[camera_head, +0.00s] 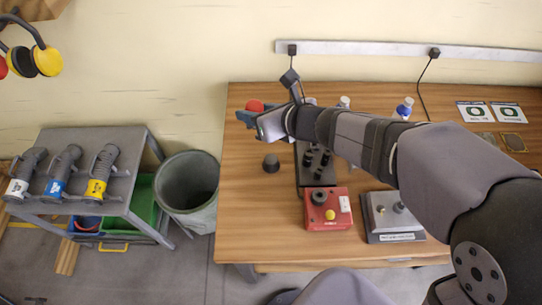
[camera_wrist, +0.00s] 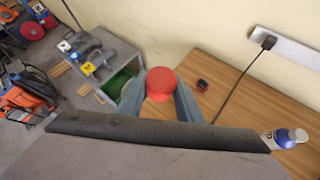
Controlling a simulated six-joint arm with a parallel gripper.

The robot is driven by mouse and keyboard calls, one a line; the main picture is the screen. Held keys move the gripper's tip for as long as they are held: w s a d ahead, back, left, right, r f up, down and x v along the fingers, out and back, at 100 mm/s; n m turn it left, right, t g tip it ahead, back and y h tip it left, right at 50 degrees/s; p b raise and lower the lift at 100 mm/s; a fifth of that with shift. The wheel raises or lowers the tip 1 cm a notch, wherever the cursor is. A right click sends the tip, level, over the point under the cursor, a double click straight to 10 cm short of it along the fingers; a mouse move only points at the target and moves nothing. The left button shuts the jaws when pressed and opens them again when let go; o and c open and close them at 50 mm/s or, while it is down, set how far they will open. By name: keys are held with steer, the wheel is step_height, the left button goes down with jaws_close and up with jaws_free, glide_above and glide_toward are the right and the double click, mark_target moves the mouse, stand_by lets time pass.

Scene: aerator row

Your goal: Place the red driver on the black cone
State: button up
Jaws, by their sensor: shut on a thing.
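The red driver (camera_head: 255,105) is held between the fingers of my gripper (camera_head: 258,115), above the left back part of the wooden table. In the wrist view its round red top (camera_wrist: 160,80) shows between the two blue-grey fingers (camera_wrist: 160,92), which are shut on it. Its lower part is hidden. The black cone (camera_head: 271,162) stands on the table, below my gripper in the head view and apart from the driver. I cannot make out the cone in the wrist view.
A black rack (camera_head: 317,172) with several dark pegs stands right of the cone, with a red box (camera_head: 329,209) in front. A grey plate unit (camera_head: 391,217) is further right. Bottles (camera_head: 404,108) stand at the back. The wooden table (camera_head: 245,215) is clear at front left.

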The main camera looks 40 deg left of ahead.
steer(key=shift+n+t+h, duration=0.4)
steer(key=shift+t+h, duration=0.3)
steer(key=shift+h, duration=0.1)
steer(key=d+f, duration=0.1)
steer(key=w+d+f, duration=0.2)
steer(key=f, duration=0.1)
steer(key=shift+w, duration=0.25)
steer(key=shift+w+f, duration=0.1)
steer(key=shift+f, duration=0.05)
steer(key=b, duration=0.5)
glide_above(272, 159)
steer(key=shift+a+f, duration=0.1)
steer(key=shift+f, duration=4.8)
steer(key=shift+f, duration=0.15)
steer(key=o, duration=1.1)
steer(key=shift+o, duration=0.2)
